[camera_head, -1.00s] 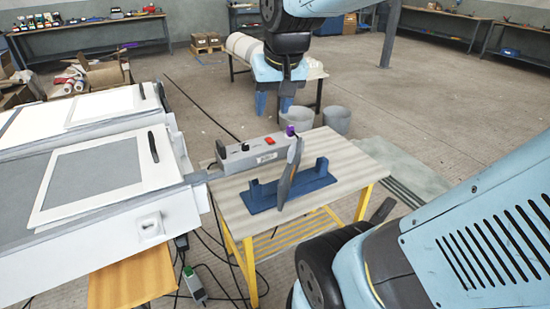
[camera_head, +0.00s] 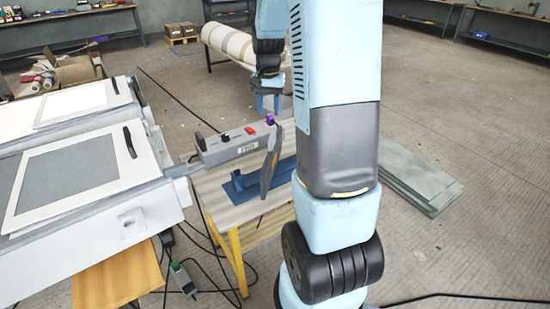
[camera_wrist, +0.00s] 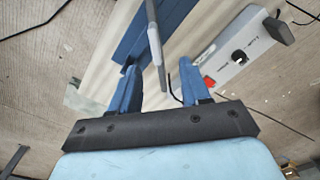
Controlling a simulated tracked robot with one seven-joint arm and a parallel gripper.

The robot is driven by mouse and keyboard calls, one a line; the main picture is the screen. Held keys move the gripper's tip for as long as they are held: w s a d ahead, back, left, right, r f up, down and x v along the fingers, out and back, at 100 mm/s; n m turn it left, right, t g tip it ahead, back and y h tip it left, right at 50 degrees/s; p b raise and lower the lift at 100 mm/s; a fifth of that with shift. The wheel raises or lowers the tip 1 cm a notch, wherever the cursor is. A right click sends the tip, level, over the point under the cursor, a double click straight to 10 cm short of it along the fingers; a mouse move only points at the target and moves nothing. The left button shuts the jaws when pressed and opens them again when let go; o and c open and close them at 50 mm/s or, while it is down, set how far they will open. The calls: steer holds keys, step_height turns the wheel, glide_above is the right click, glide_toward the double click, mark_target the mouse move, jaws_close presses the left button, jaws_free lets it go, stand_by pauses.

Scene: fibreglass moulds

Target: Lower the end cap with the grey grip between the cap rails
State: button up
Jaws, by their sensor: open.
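A thin grey plate, which looks like the end cap, stands on edge in a blue stand (camera_head: 240,186) on the small table. It shows in the head view (camera_head: 268,165) and nearly edge-on in the wrist view (camera_wrist: 153,40). I cannot tell its grip apart clearly. My gripper (camera_head: 268,104) is open and empty above the plate, pointing down. In the wrist view the plate's near end appears between the two blue fingers of my gripper (camera_wrist: 158,66), apart from both. I cannot make out the cap rails surely. My arm hides the table's right part in the head view.
White moulds with grey panels (camera_head: 70,175) stand at the left. Cables hang in front. A covered roll (camera_head: 228,40) lies behind. Floor at the right is mostly open.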

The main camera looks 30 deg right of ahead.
mark_target(272, 144)
steer(key=shift+w+d+f, duration=0.2)
steer(key=shift+d+f, duration=0.1)
steer(key=shift+f, duration=0.15)
steer(key=shift+w+d+f, duration=0.15)
steer(key=shift+d+f, duration=0.1)
steer(key=shift+f, duration=0.15)
steer(key=shift+d+f, duration=0.1)
steer(key=shift+f, duration=0.3)
step_height(272, 144, down, 8)
steer(key=shift+r, duration=0.15)
steer(key=shift+s+d+f, duration=0.1)
steer(key=shift+f, duration=2.6)
steer(key=shift+c, duration=0.3)
jaws_close()
